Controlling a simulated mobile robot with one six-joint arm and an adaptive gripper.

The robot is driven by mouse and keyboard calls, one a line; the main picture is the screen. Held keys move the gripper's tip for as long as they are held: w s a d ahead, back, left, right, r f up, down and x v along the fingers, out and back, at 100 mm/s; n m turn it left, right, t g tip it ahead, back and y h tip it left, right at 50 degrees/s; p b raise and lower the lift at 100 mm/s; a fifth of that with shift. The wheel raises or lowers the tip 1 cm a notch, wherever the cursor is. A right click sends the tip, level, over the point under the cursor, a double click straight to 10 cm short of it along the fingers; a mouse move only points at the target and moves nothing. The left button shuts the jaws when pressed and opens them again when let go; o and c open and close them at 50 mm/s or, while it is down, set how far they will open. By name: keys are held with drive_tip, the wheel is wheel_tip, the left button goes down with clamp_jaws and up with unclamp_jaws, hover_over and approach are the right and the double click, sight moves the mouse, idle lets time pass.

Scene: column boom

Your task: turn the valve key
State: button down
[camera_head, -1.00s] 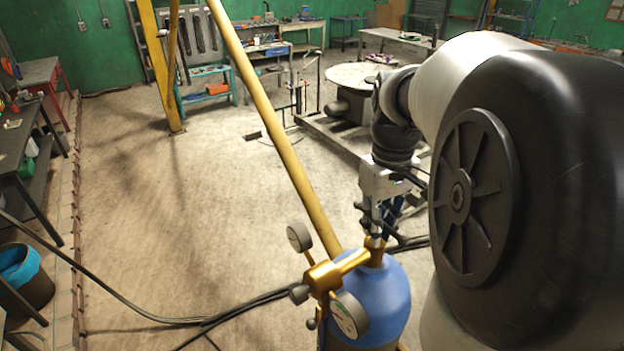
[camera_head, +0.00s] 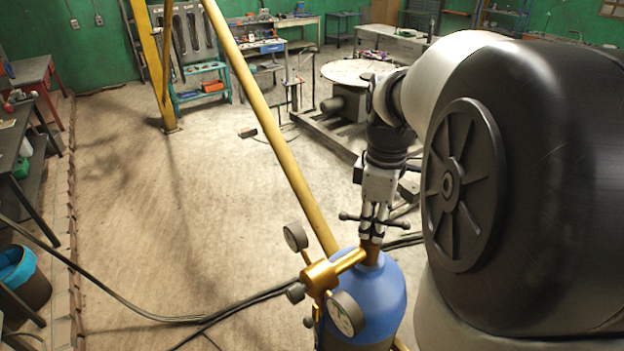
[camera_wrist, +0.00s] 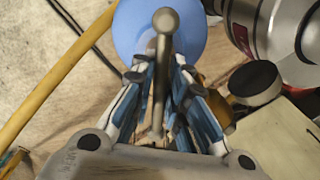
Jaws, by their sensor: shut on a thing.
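The valve key (camera_head: 402,222) is a dark T-bar with rounded ends, on top of the blue gas cylinder (camera_head: 389,289). Its bar lies nearly level across the head picture. In the wrist view the key (camera_wrist: 165,24) shows as a grey bar with a round end, running between the fingers over the blue cylinder top (camera_wrist: 192,30). My gripper (camera_head: 374,226) points down over the valve and is shut on the key; it also shows in the wrist view (camera_wrist: 158,82). The fingers hide the middle of the key.
A brass regulator (camera_head: 320,275) with two round gauges (camera_head: 345,314) sticks out left of the valve, close to my gripper. A yellow slanted pole (camera_head: 270,125) stands behind the cylinder. Black hoses (camera_head: 235,309) run over the floor to the left. Open floor lies at left.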

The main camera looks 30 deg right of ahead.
sight(375, 219)
drive_tip(key=n, duration=0.8)
drive_tip(key=shift+n+p, duration=0.3)
drive_tip(key=shift+p, duration=0.05)
idle(0.4)
drive_tip(key=c, duration=1.5)
unclamp_jaws()
drive_tip(key=shift+c, duration=0.2)
wheel_tip(375, 219, up, 12)
